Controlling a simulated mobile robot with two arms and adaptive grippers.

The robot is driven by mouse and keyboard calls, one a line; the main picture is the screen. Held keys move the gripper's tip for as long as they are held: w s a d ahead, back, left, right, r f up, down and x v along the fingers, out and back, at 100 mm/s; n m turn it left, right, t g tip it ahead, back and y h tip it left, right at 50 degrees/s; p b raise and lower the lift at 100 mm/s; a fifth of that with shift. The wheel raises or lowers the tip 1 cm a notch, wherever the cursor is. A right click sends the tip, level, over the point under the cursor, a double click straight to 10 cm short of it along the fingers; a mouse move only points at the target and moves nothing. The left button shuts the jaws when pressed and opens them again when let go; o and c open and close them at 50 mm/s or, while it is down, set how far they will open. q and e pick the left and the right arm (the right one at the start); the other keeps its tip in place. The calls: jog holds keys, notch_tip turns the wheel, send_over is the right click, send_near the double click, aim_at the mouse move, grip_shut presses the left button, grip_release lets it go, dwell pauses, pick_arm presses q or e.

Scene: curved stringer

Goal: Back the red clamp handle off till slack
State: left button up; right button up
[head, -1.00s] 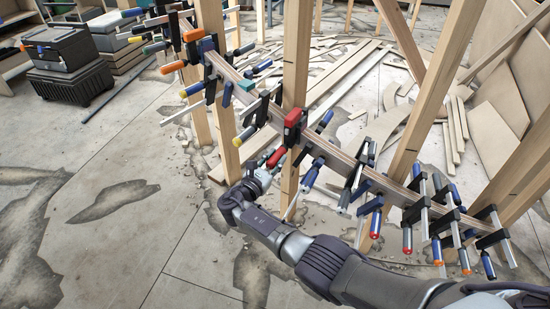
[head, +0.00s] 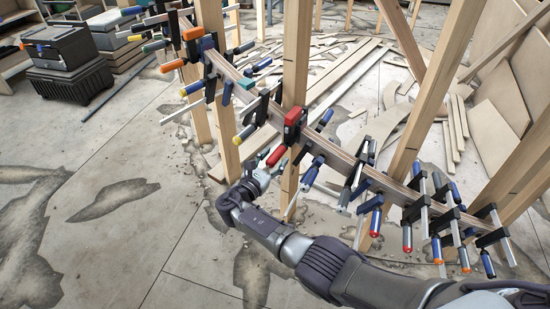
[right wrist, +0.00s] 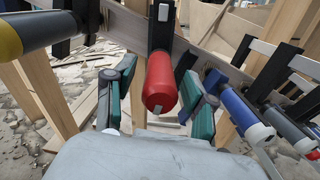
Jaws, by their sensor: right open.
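The red clamp handle (head: 276,156) belongs to a clamp with a red head (head: 293,117) on the curved wooden strip. In the right wrist view the red handle (right wrist: 160,84) points toward the camera, its rounded end in the middle. My right gripper (head: 262,175) is just below and left of the handle in the head view. In the right wrist view its green-padded fingers (right wrist: 158,95) stand apart, one on each side of the handle, with visible gaps. The gripper is open and holds nothing. My left gripper is not in view.
Blue, yellow and orange-handled clamps crowd the curved strip (head: 340,158) on both sides. A blue handle (right wrist: 246,114) is close right of the fingers, a yellow-ended one (right wrist: 30,32) at left. Wooden posts (head: 297,60) stand behind.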

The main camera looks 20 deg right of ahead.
jog(key=v, duration=0.7)
